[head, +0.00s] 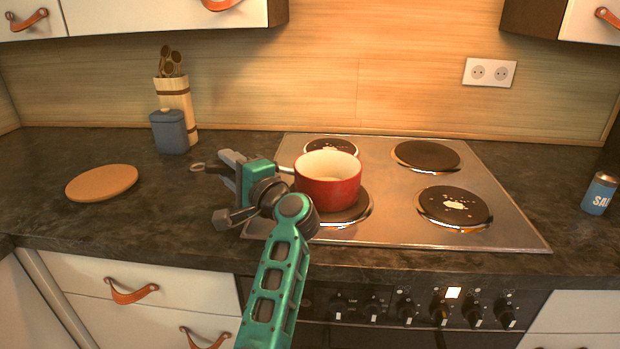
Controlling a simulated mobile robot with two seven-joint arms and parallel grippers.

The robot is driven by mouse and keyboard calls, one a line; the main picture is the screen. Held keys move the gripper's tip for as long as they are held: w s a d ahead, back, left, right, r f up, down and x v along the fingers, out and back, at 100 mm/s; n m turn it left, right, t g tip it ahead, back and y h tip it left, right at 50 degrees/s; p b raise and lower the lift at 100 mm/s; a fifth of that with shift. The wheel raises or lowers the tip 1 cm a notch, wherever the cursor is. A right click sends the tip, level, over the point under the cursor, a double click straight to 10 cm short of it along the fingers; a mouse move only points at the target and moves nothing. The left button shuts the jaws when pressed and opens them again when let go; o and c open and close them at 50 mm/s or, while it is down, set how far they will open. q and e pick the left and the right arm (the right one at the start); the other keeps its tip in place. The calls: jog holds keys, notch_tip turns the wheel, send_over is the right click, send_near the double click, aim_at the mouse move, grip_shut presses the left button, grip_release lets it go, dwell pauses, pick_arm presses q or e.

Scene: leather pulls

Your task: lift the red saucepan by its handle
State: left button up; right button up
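The red saucepan (328,186) is upright over the front-left hotplate of the hob, with a cream interior. I cannot tell whether its base touches the plate. Its handle points left: a short light part shows beside the pot, and the dark end with a ring (198,168) shows beyond my gripper. My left gripper (229,170) is at the handle, with its grey fingers pointing left and the handle running across between them. The gripper body hides the middle of the handle, and I cannot tell whether the fingers press on it. My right gripper is not in view.
The hob (390,231) has other hotplates, all empty. A round wooden board (102,183) lies at left. A blue-grey canister (169,132) and a utensil holder (176,97) stand behind. A blue can (599,194) stands at far right. Wall cabinets overhang above.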

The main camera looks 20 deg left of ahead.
pick_arm(q)
grip_shut()
jog(key=shift+r, duration=0.15)
